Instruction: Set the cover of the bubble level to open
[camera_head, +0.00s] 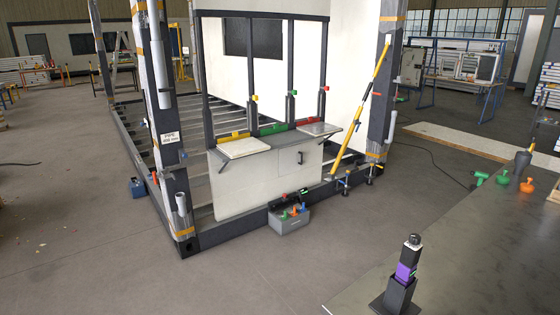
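I cannot pick out a bubble level or its cover with certainty. A long yellow bar (363,107) leans against the right post of the container frame, with small dark and red parts on it; I cannot tell whether it is the level. A black upright device with a purple band (404,272) stands in a dark square holder (396,297) near the front edge of the bench at lower right; its details are too small to read. Neither of my grippers shows in the head view.
The dark container frame (218,238) stands ahead with white fold-down shelves (244,147). A grey toolbox (289,221) sits on the floor before it. The grey bench (470,245) at right carries green and orange items (502,178).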

